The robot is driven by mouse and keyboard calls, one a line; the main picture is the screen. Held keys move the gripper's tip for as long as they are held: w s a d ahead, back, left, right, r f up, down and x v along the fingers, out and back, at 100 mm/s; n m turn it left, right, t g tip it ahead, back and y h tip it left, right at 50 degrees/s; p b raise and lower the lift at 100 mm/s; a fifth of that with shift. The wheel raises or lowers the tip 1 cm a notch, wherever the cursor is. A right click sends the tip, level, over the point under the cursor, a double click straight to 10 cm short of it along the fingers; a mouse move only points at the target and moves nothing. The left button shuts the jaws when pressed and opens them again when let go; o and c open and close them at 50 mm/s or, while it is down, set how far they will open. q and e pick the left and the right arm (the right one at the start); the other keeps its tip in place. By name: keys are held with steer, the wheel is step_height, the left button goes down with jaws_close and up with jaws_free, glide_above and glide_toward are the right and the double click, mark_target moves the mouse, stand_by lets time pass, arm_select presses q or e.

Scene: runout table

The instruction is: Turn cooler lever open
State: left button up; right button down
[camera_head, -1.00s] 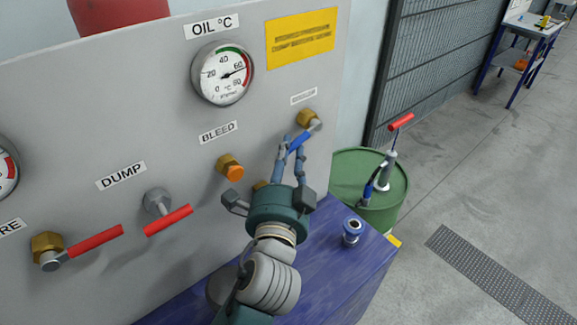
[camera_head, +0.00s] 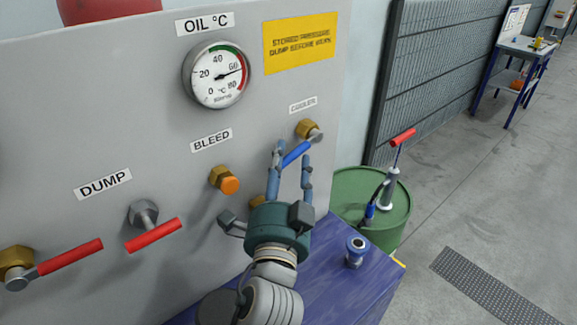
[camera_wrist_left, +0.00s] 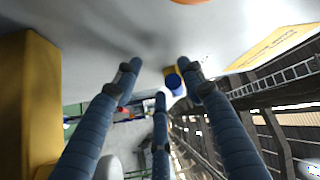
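The cooler lever (camera_head: 297,153) has a blue handle and a brass fitting (camera_head: 306,129) under the COOLER label on the grey panel. The handle slopes down to the left from its pivot. My left gripper (camera_head: 292,156) is at the lever with its fingers spread and the handle between them in the head view; contact cannot be told. In the left wrist view the blue handle end (camera_wrist_left: 173,83) shows beyond the spread fingers (camera_wrist_left: 163,75), near the fitting. My right gripper is not in view.
Red DUMP lever (camera_head: 153,235), another red lever (camera_head: 70,257) and the orange BLEED knob (camera_head: 229,185) stick out of the panel to the left. A blue bench top (camera_head: 330,285) with a small fitting (camera_head: 355,251) lies below. A green drum (camera_head: 385,225) with a pump stands right.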

arm_select(q)
steer(key=shift+s+f, duration=0.2)
steer(key=shift+s, duration=1.05)
steer(key=shift+s+f, duration=0.15)
steer(key=shift+s, duration=1.15)
steer(key=shift+s+f, duration=0.2)
steer(key=shift+s, duration=1.05)
